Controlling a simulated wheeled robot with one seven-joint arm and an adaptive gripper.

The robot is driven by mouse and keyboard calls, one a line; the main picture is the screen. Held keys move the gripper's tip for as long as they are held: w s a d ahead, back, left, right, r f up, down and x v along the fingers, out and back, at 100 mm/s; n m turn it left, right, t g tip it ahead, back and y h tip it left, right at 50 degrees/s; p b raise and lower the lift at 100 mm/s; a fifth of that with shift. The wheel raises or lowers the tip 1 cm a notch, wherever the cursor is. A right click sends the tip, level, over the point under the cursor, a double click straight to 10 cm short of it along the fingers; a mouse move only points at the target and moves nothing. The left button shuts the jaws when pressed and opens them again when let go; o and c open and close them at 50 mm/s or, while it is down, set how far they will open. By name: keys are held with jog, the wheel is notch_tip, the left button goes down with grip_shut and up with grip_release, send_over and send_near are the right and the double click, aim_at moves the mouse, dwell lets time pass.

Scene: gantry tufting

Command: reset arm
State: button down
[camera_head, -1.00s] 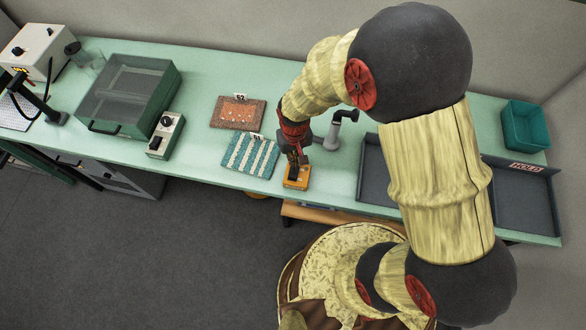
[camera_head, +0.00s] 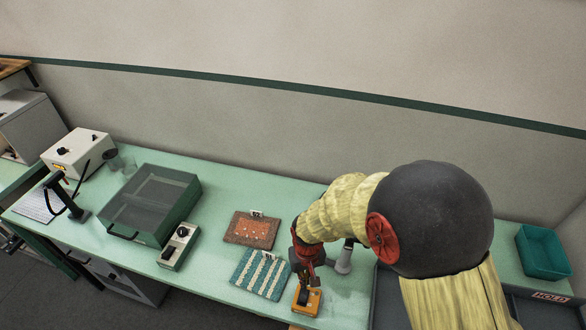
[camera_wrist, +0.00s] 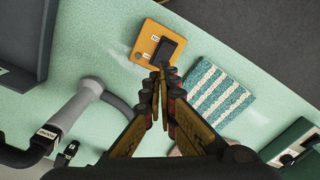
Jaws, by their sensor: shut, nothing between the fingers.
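My gripper (camera_head: 306,278) is above the front part of the green bench, just over an orange box with a black rocker on top (camera_head: 312,302). In the wrist view my gripper (camera_wrist: 162,72) shows its two fingers together with nothing between them. The fingertips appear right at the edge of the black rocker of the orange box (camera_wrist: 146,64); I cannot tell whether they touch it. My arm reaches in from the right and hides part of the bench.
A blue and white striped sample (camera_head: 261,274) and a rust-coloured sample (camera_head: 251,230) lie left of my gripper. A dark HOLD tray (camera_head: 551,297) and teal bin (camera_head: 543,252) are farther right. A green lidded box (camera_head: 152,205) is left.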

jog(key=s+d+r+m+t+b, duration=0.1)
jog(key=s+d+r+t+b, duration=0.1)
jog(key=s+d+r+b, duration=0.4)
jog(key=s+d+r+m+t+b, duration=0.1)
jog(key=s+d+r+t+b, duration=0.2)
jog(key=s+d+r+b, duration=0.3)
notch_tip(320, 180, up, 6)
jog(key=b, duration=0.3)
jog(key=shift+t, duration=0.3)
jog(key=shift+s+r, duration=0.1)
jog(key=shift+s, duration=0.05)
